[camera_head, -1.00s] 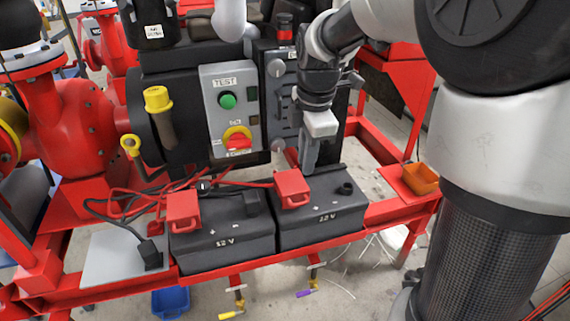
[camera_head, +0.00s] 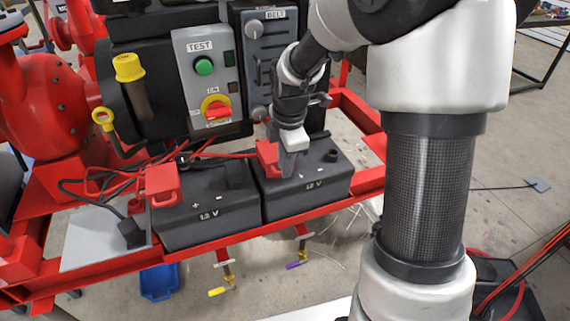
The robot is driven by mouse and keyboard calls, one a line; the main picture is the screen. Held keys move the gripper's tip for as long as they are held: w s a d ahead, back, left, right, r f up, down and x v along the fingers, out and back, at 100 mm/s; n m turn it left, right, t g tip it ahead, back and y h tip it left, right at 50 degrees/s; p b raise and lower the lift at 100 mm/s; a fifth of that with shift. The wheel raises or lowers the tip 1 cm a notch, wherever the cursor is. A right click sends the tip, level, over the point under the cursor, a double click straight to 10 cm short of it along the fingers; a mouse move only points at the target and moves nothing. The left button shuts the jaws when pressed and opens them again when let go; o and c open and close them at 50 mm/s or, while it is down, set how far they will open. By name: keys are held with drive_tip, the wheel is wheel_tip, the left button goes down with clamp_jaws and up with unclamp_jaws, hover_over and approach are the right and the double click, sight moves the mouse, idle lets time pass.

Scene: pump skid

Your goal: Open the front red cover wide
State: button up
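Two black 12 V batteries stand side by side on the red skid frame, each with a red cover on top. The left red cover (camera_head: 162,186) sits at the near left edge of the left battery (camera_head: 210,222) and looks closed.
Red cables (camera_head: 110,180) run to the covers. A grey control panel (camera_head: 208,85) with a green button stands behind the left battery. A grey plate (camera_head: 95,240) lies at left. Below the frame hang yellow (camera_head: 218,291) and purple (camera_head: 294,266) handles.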

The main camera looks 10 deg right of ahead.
clamp_jaws()
idle(1.4)
